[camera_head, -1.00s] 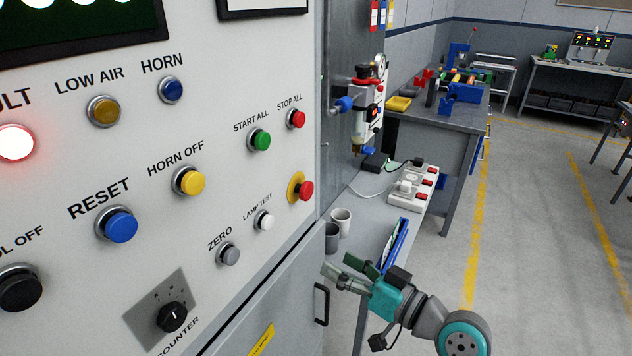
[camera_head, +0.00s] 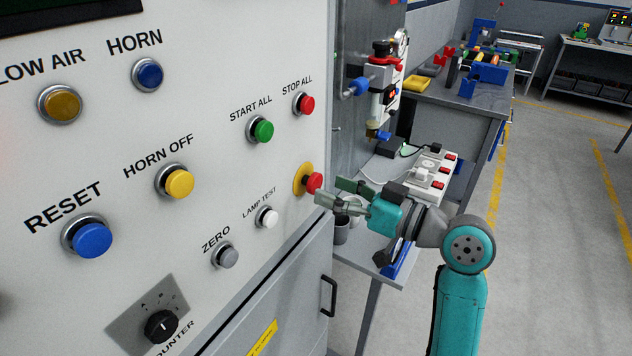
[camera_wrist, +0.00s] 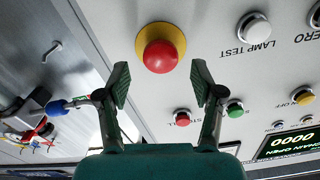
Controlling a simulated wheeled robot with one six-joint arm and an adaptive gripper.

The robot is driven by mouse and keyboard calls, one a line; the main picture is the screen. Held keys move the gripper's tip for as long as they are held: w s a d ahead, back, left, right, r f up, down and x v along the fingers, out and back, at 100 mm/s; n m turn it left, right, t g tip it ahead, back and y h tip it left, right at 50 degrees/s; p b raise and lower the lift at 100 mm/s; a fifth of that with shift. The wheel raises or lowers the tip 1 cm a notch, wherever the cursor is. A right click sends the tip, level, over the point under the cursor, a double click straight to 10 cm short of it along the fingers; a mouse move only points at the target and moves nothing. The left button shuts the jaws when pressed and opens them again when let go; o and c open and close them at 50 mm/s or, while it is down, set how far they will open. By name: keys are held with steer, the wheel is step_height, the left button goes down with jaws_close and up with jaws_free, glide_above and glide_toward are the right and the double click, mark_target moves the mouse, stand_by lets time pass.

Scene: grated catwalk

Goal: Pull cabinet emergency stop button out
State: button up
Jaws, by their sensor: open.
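The emergency stop button (camera_head: 314,183) is a red mushroom head on a yellow round base, low on the right edge of the white cabinet panel (camera_head: 215,130). In the wrist view the red button (camera_wrist: 160,56) shows just beyond and between the fingertips. My gripper (camera_head: 330,192) is open and empty, pointing left at the button from its right side. In the wrist view my gripper (camera_wrist: 160,85) has one finger on each side, with a gap between the fingers and the button. In the head view the fingertips appear close to the button; contact cannot be told.
A white lamp test button (camera_head: 267,217), red stop all button (camera_head: 304,103) and green start all button (camera_head: 262,131) sit nearby on the panel. A bench with a power strip (camera_head: 432,170) and a cup (camera_head: 342,232) stands right of the cabinet, behind my arm.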

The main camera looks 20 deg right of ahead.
mark_target(318, 184)
steer(key=shift+x, duration=2.2)
steer(key=c, duration=1.2)
steer(key=shift+s+d, duration=0.15)
steer(key=shift+s, duration=0.1)
steer(key=shift+o, duration=0.2)
steer(key=shift+s+d, duration=0.25)
steer(key=shift+s, duration=0.2)
steer(key=o, duration=1.2)
steer(key=shift+c, duration=0.2)
steer(key=shift+d, duration=0.1)
